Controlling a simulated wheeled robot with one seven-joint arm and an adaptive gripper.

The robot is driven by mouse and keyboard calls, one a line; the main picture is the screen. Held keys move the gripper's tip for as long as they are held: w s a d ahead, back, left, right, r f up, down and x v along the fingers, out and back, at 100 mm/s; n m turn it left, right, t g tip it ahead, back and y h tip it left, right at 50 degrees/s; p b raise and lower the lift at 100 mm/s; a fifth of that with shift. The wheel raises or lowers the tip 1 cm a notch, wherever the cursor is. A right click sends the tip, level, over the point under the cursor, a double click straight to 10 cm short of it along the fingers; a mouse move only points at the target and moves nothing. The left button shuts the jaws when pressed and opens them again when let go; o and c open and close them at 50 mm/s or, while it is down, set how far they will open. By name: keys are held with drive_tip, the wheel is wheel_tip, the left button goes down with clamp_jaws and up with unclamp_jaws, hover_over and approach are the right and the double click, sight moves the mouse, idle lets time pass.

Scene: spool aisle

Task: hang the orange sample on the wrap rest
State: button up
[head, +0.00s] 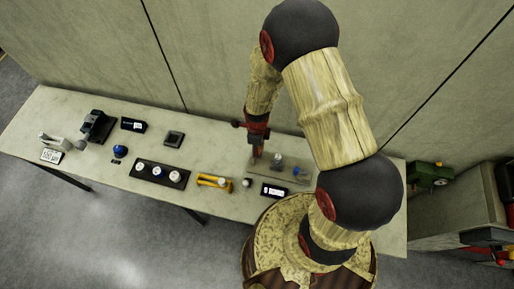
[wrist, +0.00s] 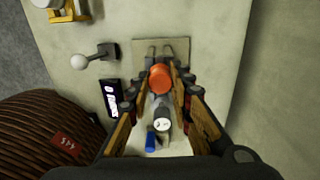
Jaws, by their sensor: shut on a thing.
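The orange sample (wrist: 160,78) is between my gripper's fingertips in the wrist view, its round orange end facing the camera. My gripper (wrist: 159,82) is shut on it; in the head view my gripper (head: 257,157) is low over the left end of a long grey plate. This plate (wrist: 181,47), apparently the wrap rest (head: 303,181), has two thin prongs or rails showing beyond the orange sample. A grey-white sample (wrist: 162,114) and a blue sample (wrist: 150,142) are at the plate too. Whether the orange sample touches the rails cannot be told.
A display (head: 273,190) and a white-knobbed lever (wrist: 82,62) stand beside the plate. Further left are a yellow holder (head: 213,181), a black rack (head: 160,175) with several round pieces, and a small dark block (head: 174,138). A wall runs behind the table.

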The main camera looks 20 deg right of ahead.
drive_tip(key=shift+f, duration=0.4)
drive_tip(key=o, duration=1.1)
drive_tip(key=shift+r, duration=0.15)
wheel_tip(320, 180, up, 12)
drive_tip(key=shift+f, duration=0.1)
